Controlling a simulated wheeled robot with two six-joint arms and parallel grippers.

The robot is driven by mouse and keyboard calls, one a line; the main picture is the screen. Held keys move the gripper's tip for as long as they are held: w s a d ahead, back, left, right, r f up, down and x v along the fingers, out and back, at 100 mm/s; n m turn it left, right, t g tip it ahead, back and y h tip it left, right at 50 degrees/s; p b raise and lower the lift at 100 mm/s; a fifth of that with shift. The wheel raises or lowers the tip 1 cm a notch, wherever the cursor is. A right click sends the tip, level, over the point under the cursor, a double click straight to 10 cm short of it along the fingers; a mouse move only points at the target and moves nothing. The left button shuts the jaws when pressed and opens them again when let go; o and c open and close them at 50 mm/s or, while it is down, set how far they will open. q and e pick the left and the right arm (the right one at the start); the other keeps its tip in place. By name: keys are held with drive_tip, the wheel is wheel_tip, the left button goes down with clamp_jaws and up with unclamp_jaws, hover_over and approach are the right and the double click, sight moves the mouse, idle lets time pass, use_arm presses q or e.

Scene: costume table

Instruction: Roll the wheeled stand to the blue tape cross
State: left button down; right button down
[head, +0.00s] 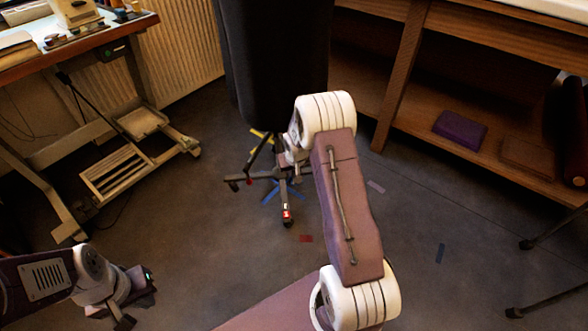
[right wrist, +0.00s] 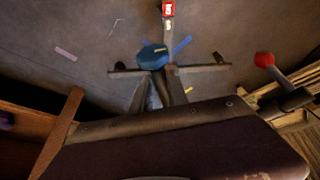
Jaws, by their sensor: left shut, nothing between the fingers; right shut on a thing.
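The wheeled stand (head: 275,60) is a dark, tall dress form on a low base with dark spoke-like legs and casters. One leg (head: 286,214) points toward me and has a red tag at its end. Blue tape strips (head: 269,197) show on the floor under and around the base; the base hides their middle. In the right wrist view, the form's dark body (right wrist: 180,150) fills the bottom, with a blue tape strip (right wrist: 182,44) beside a leg. My right gripper (head: 291,160) is shut on the stand, its fingertips mostly hidden by my arm. My left gripper (head: 138,292) is shut and empty, low at left.
A wheeled table frame (head: 130,165) stands left of the stand. A wooden shelf unit (head: 400,80) with a purple box (head: 460,130) is at right. Red tape (head: 306,239), pale pink tape (head: 376,187) and dark blue tape (head: 440,253) lie on open floor.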

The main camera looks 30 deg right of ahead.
drive_tip(key=shift+s+a+f, duration=0.1)
drive_tip(key=shift+s, duration=0.15)
drive_tip(key=c, duration=1.3)
unclamp_jaws()
drive_tip(key=shift+s, duration=0.1)
drive_tip(key=shift+r, duration=0.4)
drive_tip(key=p+v, duration=0.5)
drive_tip(key=v, duration=0.3)
drive_tip(key=shift+r, duration=0.15)
drive_tip(key=shift+s+a, duration=0.1)
